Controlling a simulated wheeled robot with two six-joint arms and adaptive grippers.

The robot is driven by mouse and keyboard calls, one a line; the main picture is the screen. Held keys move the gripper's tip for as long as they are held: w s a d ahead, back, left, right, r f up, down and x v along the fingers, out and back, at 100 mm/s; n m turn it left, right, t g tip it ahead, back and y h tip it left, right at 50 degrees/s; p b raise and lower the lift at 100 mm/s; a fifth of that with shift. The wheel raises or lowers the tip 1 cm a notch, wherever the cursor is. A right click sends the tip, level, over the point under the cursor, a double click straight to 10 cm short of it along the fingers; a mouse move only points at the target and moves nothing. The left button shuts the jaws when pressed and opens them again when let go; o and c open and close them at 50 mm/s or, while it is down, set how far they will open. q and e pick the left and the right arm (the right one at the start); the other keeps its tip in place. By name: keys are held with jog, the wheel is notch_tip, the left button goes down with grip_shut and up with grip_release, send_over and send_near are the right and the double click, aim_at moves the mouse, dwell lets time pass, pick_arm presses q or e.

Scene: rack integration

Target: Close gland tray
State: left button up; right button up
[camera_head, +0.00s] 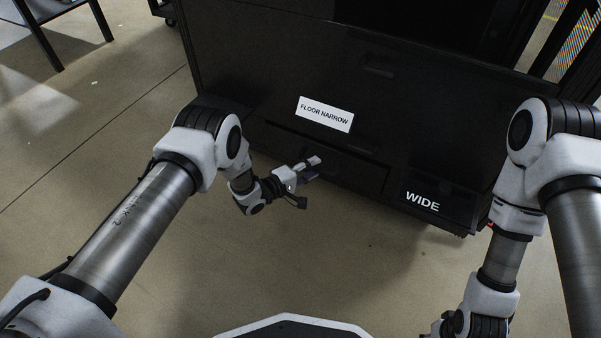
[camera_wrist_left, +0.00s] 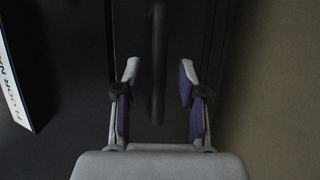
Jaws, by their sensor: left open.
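A low dark drawer front (camera_head: 352,174), which I take to be the gland tray, is at the bottom of the black rack, below a white label reading "FLOOR NARROW" (camera_head: 325,114). I cannot tell how far it stands out. My left gripper (camera_head: 309,181) is open in front of it, close to the face. In the left wrist view, a dark bar handle (camera_wrist_left: 158,50) runs between the two spread fingers (camera_wrist_left: 160,72), and I see no contact with either.
A "WIDE" label (camera_head: 422,201) is on the rack's lower right front. A recessed pull (camera_head: 378,68) is on the panel above. The concrete floor (camera_head: 330,270) in front is clear. A dark table leg (camera_head: 45,45) stands at the far left.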

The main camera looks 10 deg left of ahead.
pick_arm(q)
jog(key=v, duration=1.1)
